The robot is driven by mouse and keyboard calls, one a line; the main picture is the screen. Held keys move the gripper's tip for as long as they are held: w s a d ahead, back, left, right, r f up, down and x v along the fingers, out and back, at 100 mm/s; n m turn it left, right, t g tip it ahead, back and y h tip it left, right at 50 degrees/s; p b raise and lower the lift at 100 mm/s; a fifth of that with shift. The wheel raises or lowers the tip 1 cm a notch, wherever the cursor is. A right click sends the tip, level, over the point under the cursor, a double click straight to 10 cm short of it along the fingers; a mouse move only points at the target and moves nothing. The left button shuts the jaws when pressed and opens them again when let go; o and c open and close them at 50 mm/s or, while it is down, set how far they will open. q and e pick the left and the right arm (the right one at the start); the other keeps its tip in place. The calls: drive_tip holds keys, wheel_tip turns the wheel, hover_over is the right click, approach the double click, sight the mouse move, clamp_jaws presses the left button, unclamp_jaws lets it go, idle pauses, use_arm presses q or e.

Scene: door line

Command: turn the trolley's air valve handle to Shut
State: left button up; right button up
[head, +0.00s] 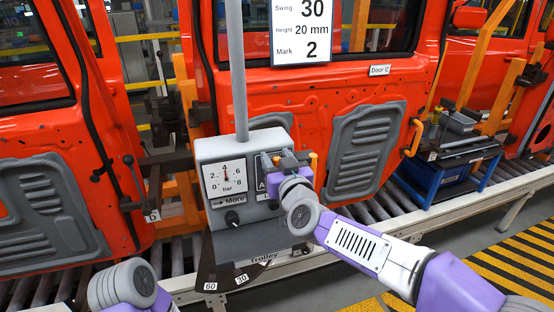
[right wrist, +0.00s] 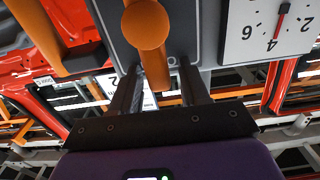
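The trolley's grey box (head: 205,150) stands on a dark base labelled Trolley. Its gauge (head: 226,177) has a red needle near 4 bar; the gauge also shows upside down in the right wrist view (right wrist: 270,30). My right gripper (head: 284,160) is at the box's right front, hiding much of the valve panel. An orange handle tip (head: 313,160) shows beside it. In the right wrist view the orange valve handle (right wrist: 146,28) runs down between the two dark fingers, which stand apart with gaps visible. The valve's Shut mark is hidden. My left gripper is out of the picture.
A grey pole (head: 237,70) rises from the box, near a white sign (head: 302,30). Orange-red doors (head: 285,95) stand close behind. A blue bin (head: 440,180) is at right. Floor at front right is clear.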

clamp_jaws()
drive_tip(key=m+b, duration=0.1)
drive_tip(key=d+m, duration=0.1)
drive_tip(key=m+b, duration=0.1)
drive_tip(key=shift+w+d+f+b, duration=0.25)
drive_tip(key=shift+d+b, duration=0.05)
drive_tip(key=shift+b, duration=0.05)
drive_tip(key=m, duration=0.1)
drive_tip(key=d+m+b, duration=0.1)
drive_tip(key=shift+w+f+m, duration=0.1)
drive_tip(key=shift+w+m, duration=0.05)
drive_tip(key=shift+m, duration=0.25)
drive_tip(key=shift+o, duration=0.7)
unclamp_jaws()
